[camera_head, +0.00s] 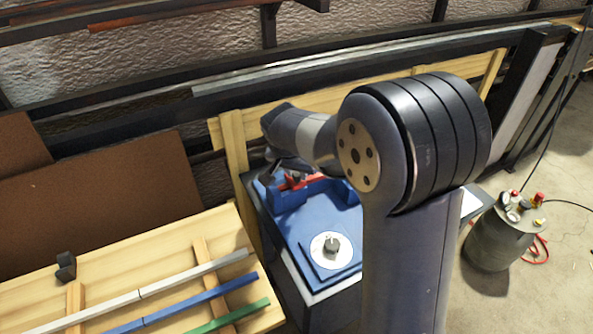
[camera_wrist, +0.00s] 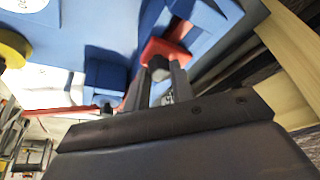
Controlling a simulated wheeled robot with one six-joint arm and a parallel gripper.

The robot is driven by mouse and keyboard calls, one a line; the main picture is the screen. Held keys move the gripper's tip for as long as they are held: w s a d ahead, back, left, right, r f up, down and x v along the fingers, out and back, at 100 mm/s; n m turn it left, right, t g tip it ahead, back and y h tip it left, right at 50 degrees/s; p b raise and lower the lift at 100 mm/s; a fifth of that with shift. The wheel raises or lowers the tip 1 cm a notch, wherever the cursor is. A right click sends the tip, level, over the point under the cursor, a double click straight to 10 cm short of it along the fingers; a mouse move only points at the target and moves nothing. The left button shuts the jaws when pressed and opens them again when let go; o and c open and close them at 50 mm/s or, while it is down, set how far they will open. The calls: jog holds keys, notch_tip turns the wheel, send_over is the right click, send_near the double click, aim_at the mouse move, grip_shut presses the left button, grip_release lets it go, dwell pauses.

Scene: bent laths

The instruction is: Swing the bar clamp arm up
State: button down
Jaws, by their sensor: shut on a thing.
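The bar clamp arm is red and shows in the head view (camera_head: 296,183) among blue blocks on a blue-topped bench machine (camera_head: 322,225). My gripper (camera_head: 286,168) is at the red arm, mostly hidden by my own wrist. In the wrist view, the narrow grey fingers of my gripper (camera_wrist: 160,82) reach to a red part of the clamp arm (camera_wrist: 168,50) with a dark knob between them. The gripper is shut on the clamp arm. The exact contact is partly hidden by the fingers. Another red length (camera_wrist: 68,111) shows at the left.
A white disc with a grey knob (camera_head: 331,246) sits on the machine's front. A wooden table (camera_head: 130,262) at left carries white, blue and green laths. A grey drum (camera_head: 497,240) with small items stands at right. Wooden posts and dark rails stand behind.

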jog(key=shift+r, duration=0.1)
jog(key=g+p, duration=0.1)
jog(key=p, duration=0.2)
jog(key=w+r+g+h+p, duration=0.1)
jog(key=p, duration=0.2)
jog(key=shift+a+r, duration=0.15)
jog(key=shift+a, duration=0.05)
jog(key=g+p, duration=0.1)
jog(key=p, duration=0.2)
jog(key=w+g+h+p, duration=0.1)
jog(key=p, duration=0.1)
jog(key=shift+w+a+r+n+g+p, duration=0.1)
jog(key=shift+a+r+n+g+p, duration=0.15)
jog(key=shift+a+n+g+p, duration=0.05)
jog(key=g+p, duration=0.1)
jog(key=w+g+h+p, duration=0.1)
jog(key=p, duration=0.1)
jog(key=shift+w+a+f, duration=0.1)
jog(key=shift+w+a, duration=0.05)
jog(key=shift+a, duration=0.1)
jog(key=shift+w+a+f+n+g+h+p, duration=0.2)
jog(key=shift+w+n+g+h+p, duration=0.3)
jog(key=shift+g, duration=0.7)
jog(key=shift+w+g, duration=0.15)
jog(key=shift+g, duration=0.15)
jog(key=c, duration=1.2)
grip_release()
jog(key=shift+c, duration=0.2)
